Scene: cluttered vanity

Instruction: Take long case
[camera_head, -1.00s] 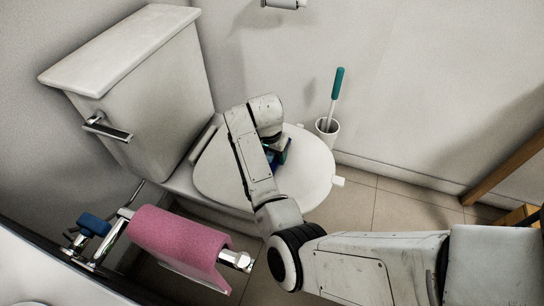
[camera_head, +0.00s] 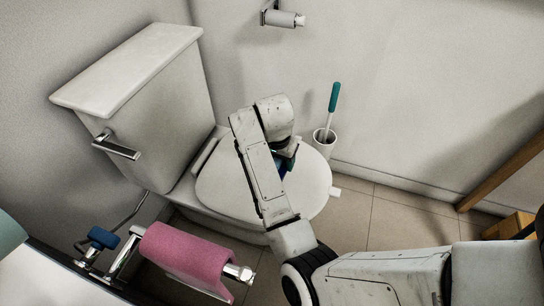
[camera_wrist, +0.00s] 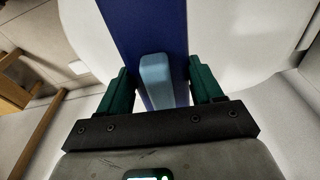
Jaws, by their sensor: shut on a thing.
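A long dark blue case (camera_wrist: 150,25) runs up the middle of the wrist view, between the two green fingers of my gripper (camera_wrist: 158,72). A light blue block-like piece (camera_wrist: 157,78) lies along its near part; I cannot tell whether it belongs to the case. My gripper is shut on the case. In the head view my gripper (camera_head: 287,162) is over the toilet lid, mostly hidden behind my own arm. Only a small dark blue and green patch shows there. I cannot tell whether the case touches the lid.
The toilet lid (camera_head: 225,190) and cistern (camera_head: 140,90) are behind my arm. A brush with a teal handle in a white holder (camera_head: 325,145) stands on the right. A pink roll (camera_head: 185,252) is in front.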

